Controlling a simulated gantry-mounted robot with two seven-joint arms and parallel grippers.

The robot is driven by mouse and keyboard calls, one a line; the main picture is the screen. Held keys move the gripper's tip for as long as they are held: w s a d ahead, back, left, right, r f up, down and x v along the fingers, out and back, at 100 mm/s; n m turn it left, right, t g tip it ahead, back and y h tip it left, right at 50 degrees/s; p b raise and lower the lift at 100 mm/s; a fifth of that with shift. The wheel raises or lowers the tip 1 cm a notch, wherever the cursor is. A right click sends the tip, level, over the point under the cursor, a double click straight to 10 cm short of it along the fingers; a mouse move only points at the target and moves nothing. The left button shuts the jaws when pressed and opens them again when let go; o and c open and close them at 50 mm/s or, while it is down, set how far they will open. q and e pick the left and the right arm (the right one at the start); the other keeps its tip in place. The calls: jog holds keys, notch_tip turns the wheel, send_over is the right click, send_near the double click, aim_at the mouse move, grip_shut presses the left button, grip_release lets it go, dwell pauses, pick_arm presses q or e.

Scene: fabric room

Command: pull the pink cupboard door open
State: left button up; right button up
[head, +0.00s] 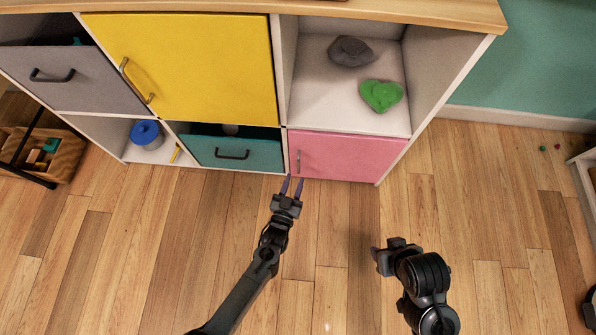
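The pink cupboard door (345,157) is at the bottom right of the cabinet and looks shut. Its small vertical metal handle (298,161) is near the door's left edge. My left gripper (292,184) is just in front of and below that handle in the picture. Its two purple-tipped fingers are apart with nothing between them. I cannot tell whether a fingertip touches the door. My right gripper (376,258) is over the floor, to the right of the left arm and away from the door. Its fingers are not clearly visible.
A yellow door (193,65), a teal drawer (234,152) and a grey drawer (58,78) are left of the pink door. A green heart-shaped thing (381,95) and a grey lump (350,51) lie in the open shelf above. The wooden floor in front is clear.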

aim_at(298, 166)
pick_arm(q)
jog(key=b+x, duration=0.1)
jog(key=x, duration=0.3)
jog(key=shift+w+a+b, duration=0.15)
jog(key=shift+w+b, duration=0.05)
jog(key=shift+b, duration=0.15)
jog(key=shift+w+d, duration=0.25)
jog(key=shift+w, duration=0.25)
jog(key=shift+w+a+r, duration=0.1)
jog(key=shift+a, duration=0.05)
jog(key=c, duration=0.4)
jog(key=shift+c, duration=1.3)
grip_shut()
